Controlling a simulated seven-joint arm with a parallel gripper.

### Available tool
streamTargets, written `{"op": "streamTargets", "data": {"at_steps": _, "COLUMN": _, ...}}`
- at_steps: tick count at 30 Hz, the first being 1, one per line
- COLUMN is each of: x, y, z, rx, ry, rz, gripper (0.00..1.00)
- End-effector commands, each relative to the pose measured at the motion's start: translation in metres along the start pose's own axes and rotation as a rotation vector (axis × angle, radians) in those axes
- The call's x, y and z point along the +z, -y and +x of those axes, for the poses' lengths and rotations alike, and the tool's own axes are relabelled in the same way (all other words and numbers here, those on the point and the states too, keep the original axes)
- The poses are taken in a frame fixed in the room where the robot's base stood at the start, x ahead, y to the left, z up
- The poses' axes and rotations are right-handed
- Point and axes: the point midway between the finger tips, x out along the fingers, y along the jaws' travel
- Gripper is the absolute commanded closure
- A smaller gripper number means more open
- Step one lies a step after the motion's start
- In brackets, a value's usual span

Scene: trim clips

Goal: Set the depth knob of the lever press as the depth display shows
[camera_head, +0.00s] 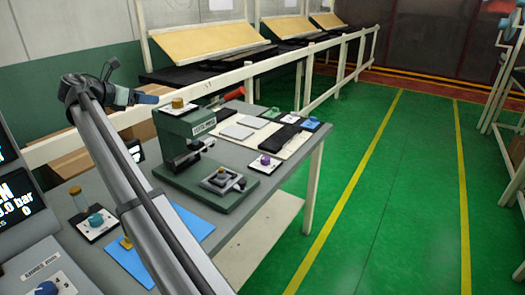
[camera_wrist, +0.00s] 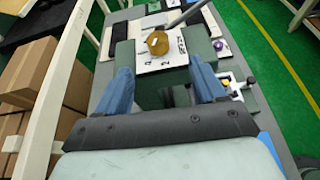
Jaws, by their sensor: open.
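The green lever press (camera_head: 185,135) stands on the grey bench, with a red-tipped lever (camera_head: 232,94). A yellow knob (camera_head: 178,104) sits on its top. In the wrist view, the yellow knob (camera_wrist: 157,43) stands on a white numbered plate (camera_wrist: 172,61); its exact setting is unreadable. My gripper (camera_head: 148,98) is open, its blue fingers left of the knob in the head view. In the wrist view, my gripper (camera_wrist: 160,68) has its fingers wide apart, with the knob ahead between them and untouched. A small dark display (camera_head: 136,151) is partly hidden by my arm; its reading is illegible.
A fixture (camera_head: 222,181) is on the press base. Pale pads and dark trays lie behind the press. A white rail runs behind the bench; green floor is clear at right.

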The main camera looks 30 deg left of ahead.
Motion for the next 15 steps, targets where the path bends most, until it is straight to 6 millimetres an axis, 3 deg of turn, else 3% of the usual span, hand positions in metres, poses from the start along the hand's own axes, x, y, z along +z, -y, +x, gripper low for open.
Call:
{"op": "streamTargets", "data": {"at_steps": 1, "x": -0.001, "y": 0.01, "z": 0.01, "rx": -0.006, "ry": -0.001, "rz": 0.017, "gripper": 0.31}}
{"op": "streamTargets", "data": {"at_steps": 15, "x": -0.005, "y": 0.063, "z": 0.063, "rx": -0.028, "ry": -0.007, "rz": 0.177, "gripper": 0.31}}
